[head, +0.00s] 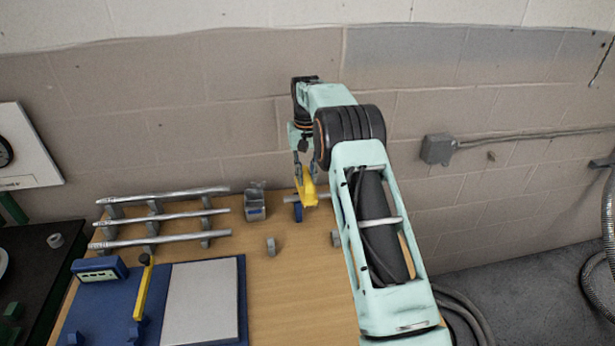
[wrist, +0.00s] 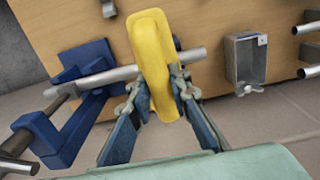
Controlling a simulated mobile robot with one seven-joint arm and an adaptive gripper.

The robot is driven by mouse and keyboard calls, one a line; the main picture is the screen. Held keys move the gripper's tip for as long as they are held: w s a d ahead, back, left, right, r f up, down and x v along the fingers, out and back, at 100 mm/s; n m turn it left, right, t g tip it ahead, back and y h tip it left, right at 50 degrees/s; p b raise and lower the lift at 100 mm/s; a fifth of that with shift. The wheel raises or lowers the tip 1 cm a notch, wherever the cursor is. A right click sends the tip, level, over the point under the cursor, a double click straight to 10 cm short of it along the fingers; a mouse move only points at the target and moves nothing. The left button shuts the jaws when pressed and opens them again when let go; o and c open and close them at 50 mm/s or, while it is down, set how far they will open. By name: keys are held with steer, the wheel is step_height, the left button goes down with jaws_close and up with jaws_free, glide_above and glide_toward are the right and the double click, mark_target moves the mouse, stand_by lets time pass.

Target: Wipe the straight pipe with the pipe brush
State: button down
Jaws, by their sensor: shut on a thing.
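My gripper (head: 305,174) is shut on the yellow pipe brush (head: 309,191) above the wooden table. In the wrist view the brush (wrist: 152,50) is a long, rounded yellow body between my two blue fingers (wrist: 163,92). The straight grey pipe (wrist: 122,74) runs crosswise beneath the brush, its ends showing on both sides. The pipe's left part rests in a blue holder (wrist: 87,57). In the head view the pipe (head: 321,196) is partly hidden by the brush and my arm. The brush overlaps the pipe; I cannot tell whether they touch.
Three metal rods (head: 160,238) lie on grey supports at the left. A grey electrical box (head: 255,203) stands near the brush. A blue mat (head: 229,307) holds a pale panel and a yellow-handled tool (head: 143,292). A brick wall is close behind.

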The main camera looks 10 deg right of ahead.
steer(key=shift+r, duration=2.95)
steer(key=shift+r, duration=1.5)
